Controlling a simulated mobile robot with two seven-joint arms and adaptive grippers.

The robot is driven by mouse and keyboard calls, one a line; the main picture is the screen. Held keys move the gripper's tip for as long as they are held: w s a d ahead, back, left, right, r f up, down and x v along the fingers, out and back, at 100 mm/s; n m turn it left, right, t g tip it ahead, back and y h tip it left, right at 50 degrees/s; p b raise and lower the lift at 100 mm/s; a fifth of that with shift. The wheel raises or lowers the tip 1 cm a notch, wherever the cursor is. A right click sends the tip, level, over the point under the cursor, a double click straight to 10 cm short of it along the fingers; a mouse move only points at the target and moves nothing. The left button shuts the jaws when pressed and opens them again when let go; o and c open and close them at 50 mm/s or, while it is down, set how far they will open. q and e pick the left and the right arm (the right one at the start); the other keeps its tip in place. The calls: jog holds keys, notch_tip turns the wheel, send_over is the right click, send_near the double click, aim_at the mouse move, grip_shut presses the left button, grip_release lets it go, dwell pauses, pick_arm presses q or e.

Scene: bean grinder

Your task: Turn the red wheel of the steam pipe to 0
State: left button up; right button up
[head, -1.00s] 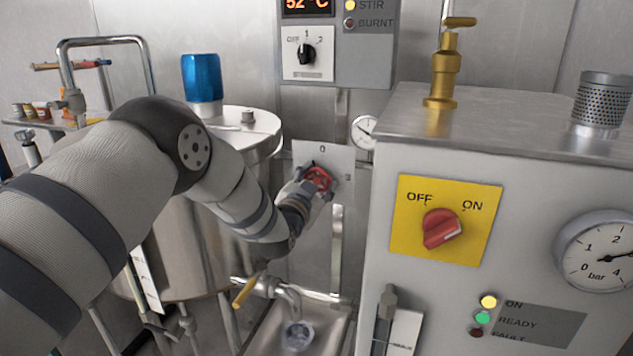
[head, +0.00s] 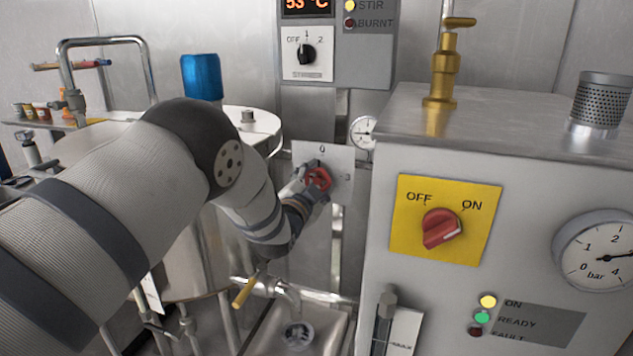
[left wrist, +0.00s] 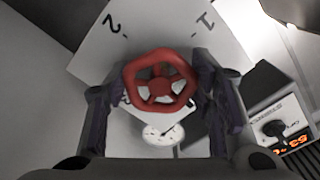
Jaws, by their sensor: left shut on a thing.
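The red wheel (head: 319,180) sits in front of a pale dial plate (head: 340,160) with a 0 at its top. The wheel also shows in the left wrist view (left wrist: 160,80), where the plate (left wrist: 120,50) carries a 1 and a 2. My left gripper (head: 314,182) has its fingers on both sides of the wheel rim and is shut on it. In the left wrist view the fingers (left wrist: 162,100) flank the wheel. No pointer can be made out on the wheel. My right gripper is not in view.
A grey boiler box (head: 400,230) with a yellow OFF/ON switch plate (head: 415,240) stands close on the right. A steel kettle (head: 180,270) is behind my left arm. A control box (head: 365,50) reading 53 °C hangs above, and a sink (head: 262,335) lies below.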

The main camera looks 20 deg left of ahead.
pick_arm(q)
jog(key=o, duration=1.2)
jog(key=s, duration=1.2)
jog(key=shift+a, duration=0.25)
